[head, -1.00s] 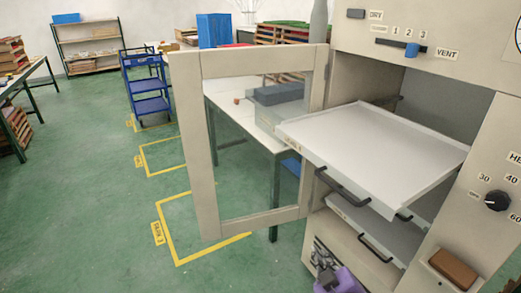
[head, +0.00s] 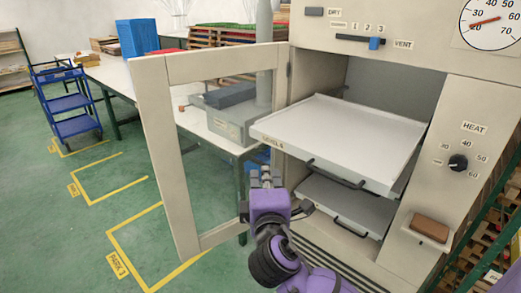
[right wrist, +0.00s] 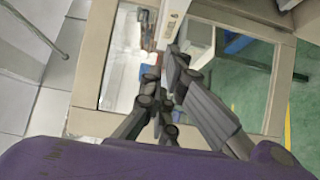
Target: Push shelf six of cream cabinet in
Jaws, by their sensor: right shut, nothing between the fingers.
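The cream cabinet (head: 425,180) stands at the right with its framed door (head: 160,150) swung open to the left. Its upper shelf (head: 345,135) is a pale, empty tray sticking far out of the opening. A small label on its front edge is too small to read surely. A dark handle (head: 335,174) sits on that front. My right gripper (head: 265,175) is shut and empty, below and in front of the shelf's left front corner, apparently apart from it. In the right wrist view the closed fingers (right wrist: 163,72) point toward a pale labelled edge (right wrist: 172,20). My left gripper is out of view.
A lower shelf (head: 345,205) with its own handle also sticks out, less far. A brown block (head: 430,228) sits on a ledge at the cabinet's right. A white table (head: 120,78) stands behind the door.

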